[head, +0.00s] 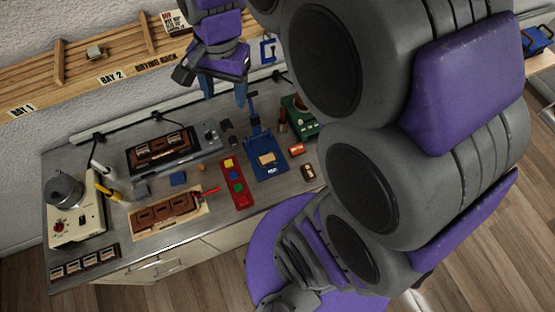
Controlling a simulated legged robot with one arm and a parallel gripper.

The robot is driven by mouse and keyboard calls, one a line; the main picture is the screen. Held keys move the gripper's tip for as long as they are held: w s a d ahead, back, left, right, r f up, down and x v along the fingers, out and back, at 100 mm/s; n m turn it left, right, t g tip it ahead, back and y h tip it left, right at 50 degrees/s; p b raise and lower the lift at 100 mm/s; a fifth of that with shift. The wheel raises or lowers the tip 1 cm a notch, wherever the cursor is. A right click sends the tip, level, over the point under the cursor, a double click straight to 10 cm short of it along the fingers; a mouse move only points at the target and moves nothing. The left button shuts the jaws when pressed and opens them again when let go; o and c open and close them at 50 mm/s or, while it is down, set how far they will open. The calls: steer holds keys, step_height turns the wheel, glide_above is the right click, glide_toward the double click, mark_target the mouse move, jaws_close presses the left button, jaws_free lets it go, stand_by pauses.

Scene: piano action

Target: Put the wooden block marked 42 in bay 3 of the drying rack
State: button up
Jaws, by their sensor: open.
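The wooden drying rack (40,82) runs along the wall at upper left, with labels for bay 1 and bay 2 readable. No bay 3 label shows; my arm covers the rack further right. A pale wooden block (267,158) lies on the blue stand (268,172) on the bench. I cannot read a 42 on either block. My gripper (225,97) is open, fingers pointing down, above the back of the bench and apart from both blocks.
The metal bench (105,210) is crowded: a machine with a grey pot (65,188), dark tray (172,150), brown board (165,213), red strip with coloured pieces (236,183) and green device (300,118). A white card (176,22) stands at the rack. My arm hides much of the right side.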

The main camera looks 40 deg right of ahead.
steer(key=s+f+n+g, duration=0.1)
steer(key=s+f+n, duration=0.2)
steer(key=s, duration=0.6)
steer(key=s+f+n, duration=0.3)
steer(key=s+n, duration=0.4)
steer(key=s, duration=0.3)
steer(key=shift+a+f+g+h, duration=0.2)
steer(key=shift+a+g+h, duration=0.1)
steer(key=shift+g+h, duration=0.1)
step_height(320, 180, down, 22)
steer(key=b, duration=2.1)
steer(key=shift+r+b, duration=0.15)
steer(key=shift+b, duration=0.25)
